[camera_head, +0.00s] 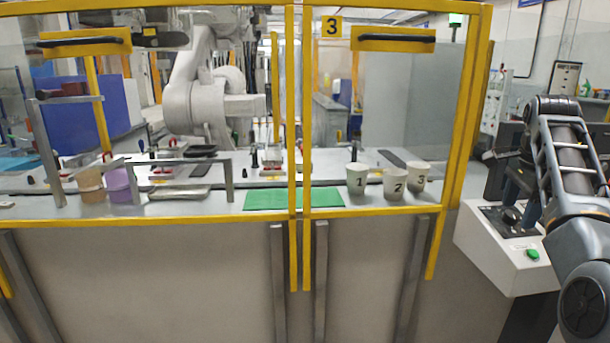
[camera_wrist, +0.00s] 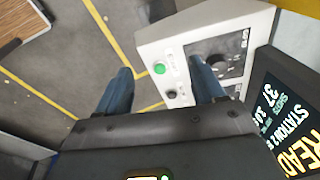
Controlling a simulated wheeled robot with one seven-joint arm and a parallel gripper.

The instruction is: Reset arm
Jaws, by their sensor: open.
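My gripper (camera_wrist: 160,67) shows in the wrist view with its two bluish fingers spread apart and nothing between them. It is above a white control box (camera_wrist: 155,42). One finger overlaps the box's dark panel in the picture; I cannot tell whether it touches. A green button (camera_wrist: 160,68) on the box shows between the fingertips, with a small dark knob below it. In the head view my arm (camera_head: 565,150) reaches up on the right, over the white control box (camera_head: 510,262) and its green button (camera_head: 533,254).
A lit display (camera_wrist: 290,125) stands beside the box. A yellow-framed enclosure (camera_head: 297,150) holds a white robot arm (camera_head: 205,95), a green mat (camera_head: 265,199), and cups numbered 1 (camera_head: 357,178), 2 (camera_head: 397,184) and 3 (camera_head: 419,175). Grey floor (camera_wrist: 85,50) with yellow lines is open beyond the box.

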